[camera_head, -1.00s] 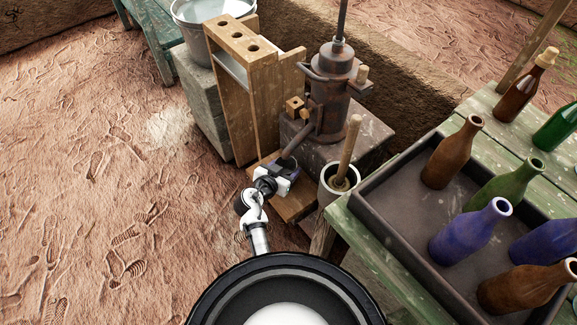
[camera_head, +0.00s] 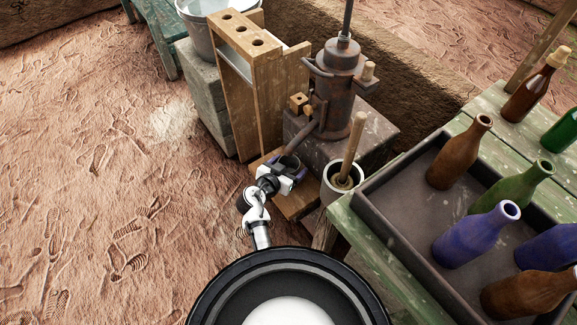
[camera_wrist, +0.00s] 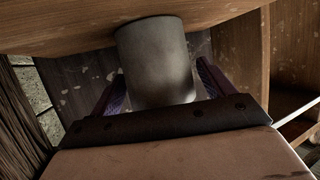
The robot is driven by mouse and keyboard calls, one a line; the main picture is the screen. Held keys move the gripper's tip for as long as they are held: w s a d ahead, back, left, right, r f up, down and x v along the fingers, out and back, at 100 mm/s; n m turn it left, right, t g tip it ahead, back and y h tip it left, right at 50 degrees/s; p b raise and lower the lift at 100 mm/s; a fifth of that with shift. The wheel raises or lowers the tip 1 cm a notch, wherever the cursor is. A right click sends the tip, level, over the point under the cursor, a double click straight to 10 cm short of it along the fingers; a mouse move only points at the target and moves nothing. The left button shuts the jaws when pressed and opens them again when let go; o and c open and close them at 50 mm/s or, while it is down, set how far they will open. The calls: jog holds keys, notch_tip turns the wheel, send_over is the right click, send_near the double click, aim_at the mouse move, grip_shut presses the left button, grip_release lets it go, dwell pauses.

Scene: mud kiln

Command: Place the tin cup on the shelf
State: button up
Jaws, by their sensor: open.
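The tin cup (camera_wrist: 157,62) shows in the wrist view as a plain grey cylinder between my two purple-edged fingers. My gripper (camera_wrist: 158,85) is open, with a finger on each side of the cup; I cannot tell whether either touches it. In the head view my gripper (camera_head: 291,168) is low, beside the front of the wooden rack, under the spout of the rusty press. The cup is small and dark there and hard to make out. The wooden rack (camera_head: 232,88), which may be the shelf, stands upright with holes in its top board.
The rusty press (camera_head: 336,85) stands on a block behind my gripper. A mortar with a wooden pestle (camera_head: 351,140) is close on the right. A dark tray (camera_head: 400,215) of bottles lies on the green table. Open ground lies to the left.

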jog(key=b+v, duration=0.2)
jog(key=v, duration=1)
jog(key=shift+r, duration=0.1)
